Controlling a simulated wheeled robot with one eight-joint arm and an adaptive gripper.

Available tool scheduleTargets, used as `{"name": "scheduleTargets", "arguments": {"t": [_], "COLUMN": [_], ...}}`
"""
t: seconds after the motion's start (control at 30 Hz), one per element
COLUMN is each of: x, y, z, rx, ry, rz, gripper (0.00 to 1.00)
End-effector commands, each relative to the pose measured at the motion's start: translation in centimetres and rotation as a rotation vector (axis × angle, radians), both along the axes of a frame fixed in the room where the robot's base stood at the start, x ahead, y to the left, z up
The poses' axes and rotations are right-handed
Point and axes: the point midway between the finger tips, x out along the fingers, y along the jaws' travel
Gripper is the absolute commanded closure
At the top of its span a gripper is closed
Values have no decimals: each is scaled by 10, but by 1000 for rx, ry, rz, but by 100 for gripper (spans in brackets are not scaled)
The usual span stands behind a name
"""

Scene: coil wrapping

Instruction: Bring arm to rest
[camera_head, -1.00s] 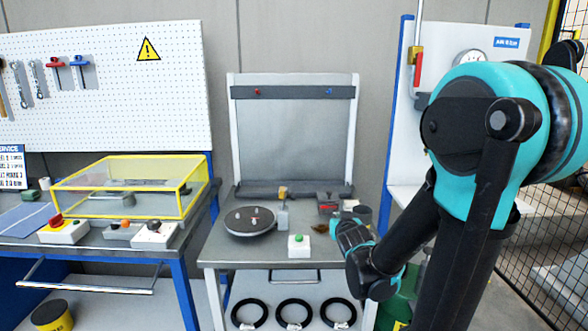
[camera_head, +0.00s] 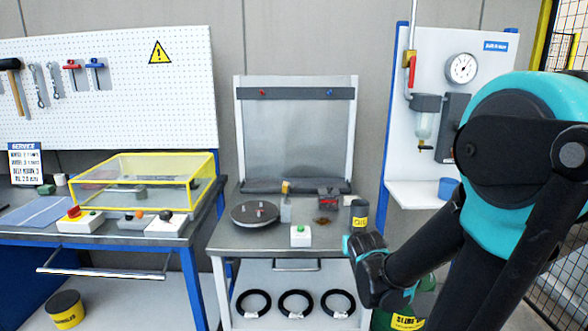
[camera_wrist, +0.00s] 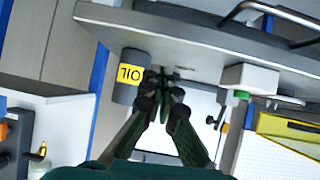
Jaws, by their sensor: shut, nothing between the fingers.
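My arm reaches in from the right in the head view. Its wrist end hangs before the right front corner of the middle grey workbench (camera_head: 228,238). My gripper (camera_wrist: 163,76) shows in the wrist view, with its dark fingers shut together and nothing between them. The wrist picture is turned over, with the bench edge at the top. A dark can with a yellow label (camera_wrist: 130,76) appears close beside the fingers there; whether they touch it I cannot tell. In the head view the can (camera_head: 359,214) stands upright at the bench's right side. The fingertips are hidden in the head view.
A round dark turntable (camera_head: 255,213) and a white box with a green button (camera_head: 301,236) are on the bench. Several black coils (camera_head: 295,303) lie on the lower shelf. A yellow-framed guard (camera_head: 145,180) stands on the left bench. A white panel with gauge (camera_head: 462,68) stands right.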

Motion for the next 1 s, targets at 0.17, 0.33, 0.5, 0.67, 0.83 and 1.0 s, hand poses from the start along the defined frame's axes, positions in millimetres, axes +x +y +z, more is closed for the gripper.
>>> {"name": "scheduleTargets", "arguments": {"t": [0.17,0.33,0.5,0.67,0.83,1.0], "x": [-44,-109,-168,-187,-187,-187], "y": [-14,-19,-13,-9,-9,-9], "z": [-30,-66,-89,-95,-95,-95], "rx": [-4,11,36,47,47,47], "ry": [174,405,598,659,661,660], "rz": [-21,-12,33,56,57,56], "gripper": [100,100,100,100,100,100]}}
